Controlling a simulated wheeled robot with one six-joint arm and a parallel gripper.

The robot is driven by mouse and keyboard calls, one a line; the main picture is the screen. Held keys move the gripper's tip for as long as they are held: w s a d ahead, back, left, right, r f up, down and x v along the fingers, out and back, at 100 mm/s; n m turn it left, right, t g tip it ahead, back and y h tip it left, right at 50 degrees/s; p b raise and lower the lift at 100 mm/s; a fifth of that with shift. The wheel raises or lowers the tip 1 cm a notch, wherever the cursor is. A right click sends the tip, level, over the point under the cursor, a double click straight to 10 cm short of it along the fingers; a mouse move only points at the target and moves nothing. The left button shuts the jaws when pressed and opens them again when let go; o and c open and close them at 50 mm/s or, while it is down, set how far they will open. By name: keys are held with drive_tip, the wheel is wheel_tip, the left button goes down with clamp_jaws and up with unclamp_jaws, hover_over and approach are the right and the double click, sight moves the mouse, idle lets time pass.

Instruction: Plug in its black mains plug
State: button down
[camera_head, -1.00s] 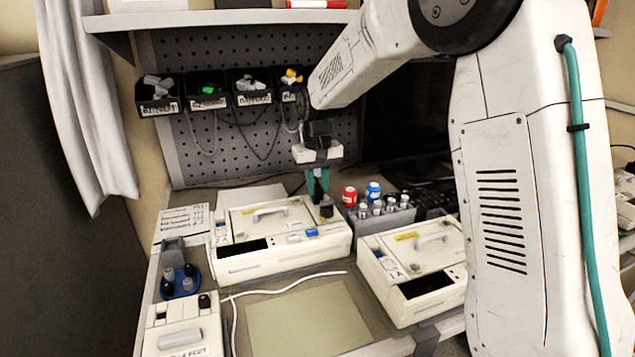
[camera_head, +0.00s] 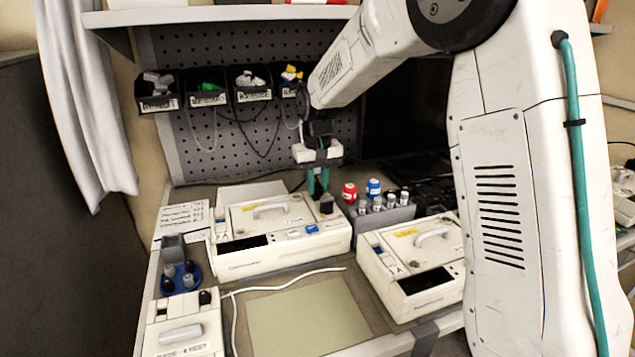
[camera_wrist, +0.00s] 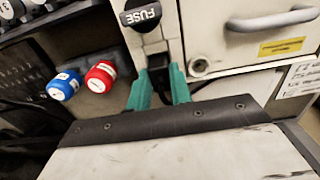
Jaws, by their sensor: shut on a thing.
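The left white pump (camera_head: 282,262) stands on the bench with its handle on top and a black fuse knob (camera_head: 326,204) at its right rear. The knob, marked FUSE, also shows in the wrist view (camera_wrist: 140,13). My gripper (camera_head: 318,190) points down behind that corner of the pump. In the wrist view, its teal fingers (camera_wrist: 160,88) are closed around a dark piece (camera_wrist: 157,63), apparently the black mains plug, close against the pump's rear face. The fingers mostly hide it, and I cannot tell how far it sits in an inlet.
A second white pump (camera_head: 412,268) stands to the right. A white cable (camera_head: 290,283) lies in front beside a bare beige mat (camera_head: 305,318).

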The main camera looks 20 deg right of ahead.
drive_tip(key=shift+f, duration=0.1)
drive_tip(key=c, duration=1.2)
unclamp_jaws()
drive_tip(key=shift+r, duration=3.55)
